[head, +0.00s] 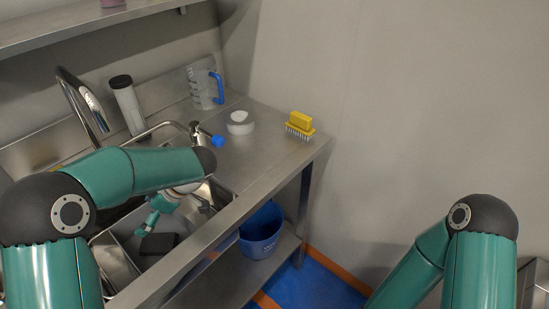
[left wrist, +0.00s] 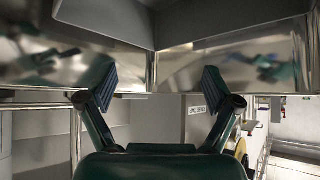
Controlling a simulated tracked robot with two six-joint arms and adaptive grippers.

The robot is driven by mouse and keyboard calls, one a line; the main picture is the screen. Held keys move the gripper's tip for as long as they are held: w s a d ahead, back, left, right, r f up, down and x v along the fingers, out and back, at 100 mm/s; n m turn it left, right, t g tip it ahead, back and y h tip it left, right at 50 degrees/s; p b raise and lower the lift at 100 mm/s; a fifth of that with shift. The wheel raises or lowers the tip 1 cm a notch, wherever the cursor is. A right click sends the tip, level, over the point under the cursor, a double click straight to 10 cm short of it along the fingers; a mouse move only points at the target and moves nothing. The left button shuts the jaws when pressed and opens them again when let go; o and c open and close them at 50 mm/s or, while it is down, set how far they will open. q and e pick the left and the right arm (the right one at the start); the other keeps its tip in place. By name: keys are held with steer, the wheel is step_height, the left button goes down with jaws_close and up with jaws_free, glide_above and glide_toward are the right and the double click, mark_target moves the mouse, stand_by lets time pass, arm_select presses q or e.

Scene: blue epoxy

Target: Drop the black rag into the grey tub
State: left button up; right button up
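A flat black piece (head: 158,244), which looks like the black rag, lies in the steel sink (head: 115,262). My left gripper (head: 147,226) is over the sink, just above and beside the black piece. In the left wrist view its two fingers (left wrist: 160,80) stand wide apart with nothing between them, facing shiny steel walls. I cannot make out the rag in the left wrist view. My right arm comes in at the lower right of the head view, but its gripper is out of the picture. I cannot make out a grey tub for sure.
A steel tap (head: 82,100), a black-capped bottle (head: 127,105), a measuring jug (head: 203,88), a white roll (head: 240,123) and a yellow brush (head: 299,125) stand around the counter. A blue bucket (head: 262,232) is on the lower shelf. A grey metallic edge (head: 536,283) shows far right.

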stand_by(0.3)
arm_select(q)
steer(key=v, duration=1.2)
steer(key=shift+f, duration=0.1)
